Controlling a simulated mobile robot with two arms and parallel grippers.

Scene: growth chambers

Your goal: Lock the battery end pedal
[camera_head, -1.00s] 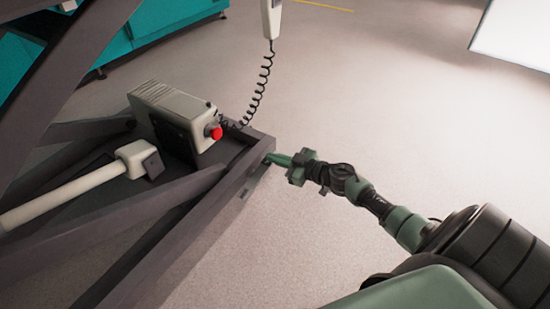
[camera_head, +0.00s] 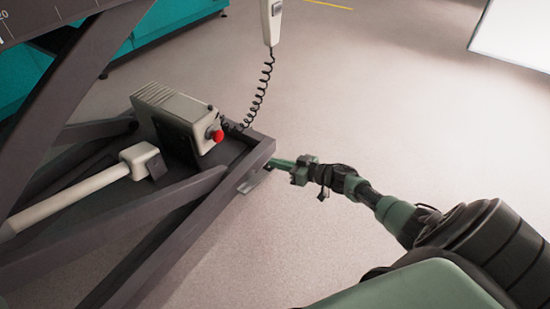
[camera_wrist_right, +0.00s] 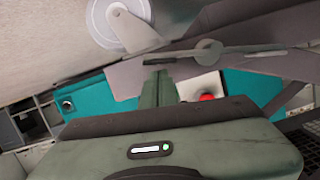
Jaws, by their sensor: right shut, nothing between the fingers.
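A small grey metal plate (camera_head: 253,183), which looks like the battery end pedal, sticks out low from the outer side of the lift's dark end bar. My right gripper (camera_head: 276,163) is at the end bar's corner, its fingertips just by the plate's outer end; whether they touch cannot be told. In the right wrist view its fingers (camera_wrist_right: 158,86) are shut together and empty, overlapping a grey plate (camera_wrist_right: 125,79) that seems to be the pedal. A caster wheel (camera_wrist_right: 112,22) is close above them in that view. My left gripper is not in view.
The dark lift frame (camera_head: 150,250) carries a beige battery box (camera_head: 175,105) with a red button (camera_head: 217,135) and a white actuator (camera_head: 75,198). A handset (camera_head: 271,22) hangs on a coiled cord. The floor to the right is open.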

